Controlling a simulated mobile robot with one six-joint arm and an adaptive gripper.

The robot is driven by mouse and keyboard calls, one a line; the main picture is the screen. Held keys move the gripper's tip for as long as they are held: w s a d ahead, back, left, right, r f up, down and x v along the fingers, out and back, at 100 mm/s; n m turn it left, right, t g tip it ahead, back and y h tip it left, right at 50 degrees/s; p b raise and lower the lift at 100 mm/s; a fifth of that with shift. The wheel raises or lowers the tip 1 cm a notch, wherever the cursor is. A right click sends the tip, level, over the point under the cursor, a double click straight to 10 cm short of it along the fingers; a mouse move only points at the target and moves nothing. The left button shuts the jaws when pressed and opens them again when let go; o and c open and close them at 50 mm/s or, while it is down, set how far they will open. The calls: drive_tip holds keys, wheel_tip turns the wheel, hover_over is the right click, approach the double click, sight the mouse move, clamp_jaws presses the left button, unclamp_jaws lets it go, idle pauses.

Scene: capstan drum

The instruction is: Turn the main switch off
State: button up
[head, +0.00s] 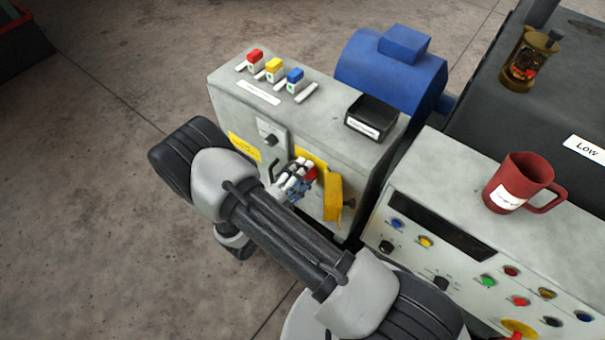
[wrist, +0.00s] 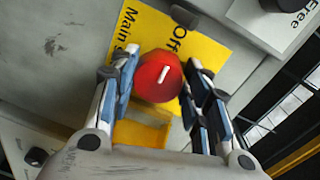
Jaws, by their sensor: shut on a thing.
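The main switch is a red round knob (wrist: 158,77) with a short white mark, on a yellow plate (wrist: 205,52) lettered "Main s…" and "Off". In the wrist view the mark points up and slightly right, roughly towards "Off". My gripper (wrist: 162,80) has one finger on each side of the knob and is shut on it. In the head view my gripper (head: 300,177) is at the front of the grey cabinet (head: 233,115), and a bit of the red knob (head: 312,174) shows past the fingers. The rest of the plate's lettering is hidden.
A yellow flap (head: 333,197) hangs just right of the knob. The cabinet top holds red, yellow and blue blocks (head: 274,68) and a black tray (head: 371,117). A control desk (head: 433,205) with a red mug (head: 520,181) stands right.

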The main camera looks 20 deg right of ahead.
drive_tip(key=o, duration=1.1)
drive_tip(key=v, duration=1.2)
drive_tip(key=shift+r, duration=0.1)
